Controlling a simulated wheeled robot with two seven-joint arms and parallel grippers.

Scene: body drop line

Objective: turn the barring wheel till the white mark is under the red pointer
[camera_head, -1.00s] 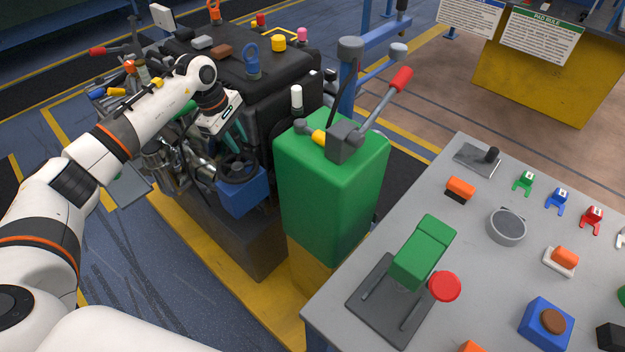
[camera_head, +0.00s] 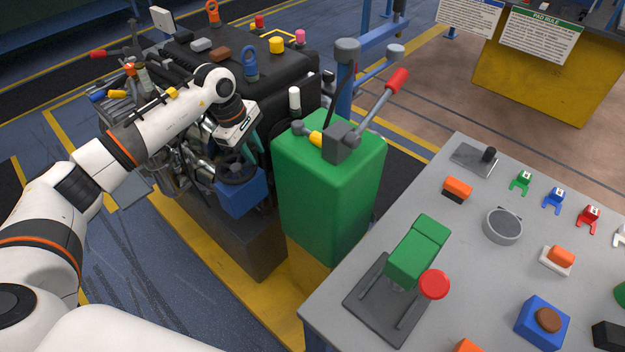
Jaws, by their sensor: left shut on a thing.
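The barring wheel (camera_head: 236,172) is a dark round wheel above a blue block (camera_head: 242,196) at the near lower corner of the black engine. My left arm comes in from the left. My left gripper (camera_head: 245,155) points down at the wheel, its teal fingers shut on the wheel's far rim side, partly hidden by the gripper body. I cannot make out the white mark or the red pointer. My right gripper is not in view.
A green cabinet (camera_head: 325,205) with a red-handled lever stands right of the wheel. A grey bench (camera_head: 455,260) with several small parts fills the lower right. The black engine (camera_head: 285,95) stands behind the gripper, with small coloured parts on top.

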